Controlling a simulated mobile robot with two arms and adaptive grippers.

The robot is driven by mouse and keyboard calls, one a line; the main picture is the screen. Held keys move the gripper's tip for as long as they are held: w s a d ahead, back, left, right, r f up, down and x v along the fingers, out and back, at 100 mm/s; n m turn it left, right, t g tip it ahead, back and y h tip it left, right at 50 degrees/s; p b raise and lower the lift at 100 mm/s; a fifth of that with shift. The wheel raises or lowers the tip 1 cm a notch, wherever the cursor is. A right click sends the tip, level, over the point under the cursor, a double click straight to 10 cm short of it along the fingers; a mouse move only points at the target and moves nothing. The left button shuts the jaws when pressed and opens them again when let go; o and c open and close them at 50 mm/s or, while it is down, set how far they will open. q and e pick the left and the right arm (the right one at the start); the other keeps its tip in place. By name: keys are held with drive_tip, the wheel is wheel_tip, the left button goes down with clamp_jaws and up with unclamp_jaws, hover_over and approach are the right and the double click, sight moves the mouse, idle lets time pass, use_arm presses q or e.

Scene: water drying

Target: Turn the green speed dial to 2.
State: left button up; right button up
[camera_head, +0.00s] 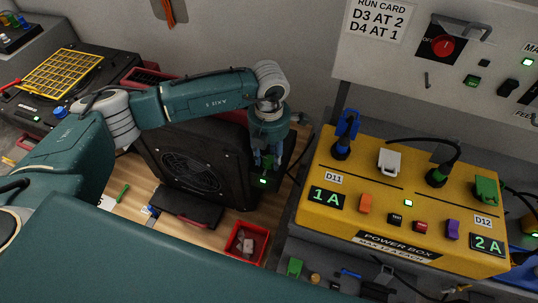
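A black fan dryer (188,172) with a round grille stands on the wooden bench. My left gripper (266,162) points down at the dryer's right side, in front of its dark end panel. The fingers are small and dark here, and I cannot tell whether they are open or shut or touch anything. A small green light (263,181) glows just below the fingers. I cannot make out a green speed dial; it may be hidden behind the gripper. A run card (380,17) on the wall panel reads "D3 AT 2, D4 AT 1". My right gripper is not in view.
A yellow power box (330,218) with plugs, cables and displays "1A" and "2A" stands to the right. A red bin (239,254) and a dark tray (187,210) lie before the dryer. A yellow grid (62,73) is far left. My teal arm covers the lower foreground.

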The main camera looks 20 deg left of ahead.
sight(269, 159)
use_arm(q)
wheel_tip(269, 159, up, 12)
idle(0.5)
